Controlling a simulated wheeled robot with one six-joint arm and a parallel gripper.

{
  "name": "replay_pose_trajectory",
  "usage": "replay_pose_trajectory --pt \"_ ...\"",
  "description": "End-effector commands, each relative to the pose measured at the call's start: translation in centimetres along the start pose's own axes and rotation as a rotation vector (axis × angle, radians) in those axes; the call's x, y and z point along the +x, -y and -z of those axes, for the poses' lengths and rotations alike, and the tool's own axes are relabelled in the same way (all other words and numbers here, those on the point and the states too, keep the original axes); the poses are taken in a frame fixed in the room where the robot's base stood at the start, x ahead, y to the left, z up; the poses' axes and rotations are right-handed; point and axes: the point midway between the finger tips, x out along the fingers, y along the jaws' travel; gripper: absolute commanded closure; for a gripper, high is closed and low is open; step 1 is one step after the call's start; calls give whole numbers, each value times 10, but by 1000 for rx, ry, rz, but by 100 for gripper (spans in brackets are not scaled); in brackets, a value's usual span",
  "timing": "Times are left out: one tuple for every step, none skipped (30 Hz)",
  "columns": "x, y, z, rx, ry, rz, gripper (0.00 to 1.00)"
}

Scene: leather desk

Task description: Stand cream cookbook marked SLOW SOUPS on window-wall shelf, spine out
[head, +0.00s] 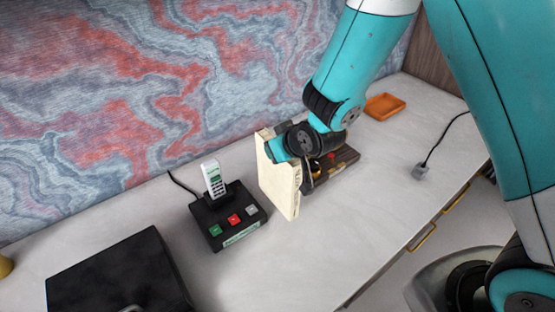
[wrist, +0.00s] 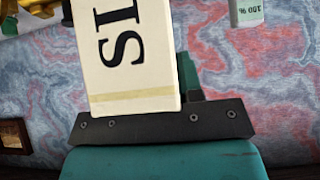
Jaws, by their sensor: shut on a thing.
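The cream book (head: 280,187) is upright at the middle of the desk in the head view. My gripper (head: 283,150) is shut on its upper part. I cannot tell whether the book's lower edge touches the desk. The rest of its title is out of the frame. No shelf can be made out in either view.
A black button box (head: 228,217) with a white handset (head: 213,179) stands close left of the book. A dark wooden item (head: 345,160) with brass and red parts is close right. A black box (head: 120,280), an orange tray (head: 385,106) and a grey plug (head: 420,172) lie farther off. The front desk is clear.

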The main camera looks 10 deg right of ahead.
Motion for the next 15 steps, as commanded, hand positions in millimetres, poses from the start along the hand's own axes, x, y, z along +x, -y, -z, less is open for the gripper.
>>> replay_pose_trajectory --pt "4 0 -2 -1 -2 1 100" --pt "6 1 -4 -1 -3 1 100" --pt "8 1 -6 -1 -4 1 100" --pt "9 1 -7 -1 -4 1 100" --pt "10 1 -8 -2 -4 2 100" --pt "12 1 -10 -2 -4 2 100" --pt "14 2 -12 -2 -3 2 100" --pt "16 2 -15 -2 -2 2 100" --pt "20 2 -19 -2 -1 2 100" --pt "23 2 -21 -2 -2 2 100" --pt "26 2 -24 -2 -1 2 100" --pt "30 2 -27 -2 -2 2 100" --pt "32 2 -29 -2 -3 2 100" --pt "33 2 -31 -2 -3 2 100" --pt "35 2 -33 -2 -3 2 100"
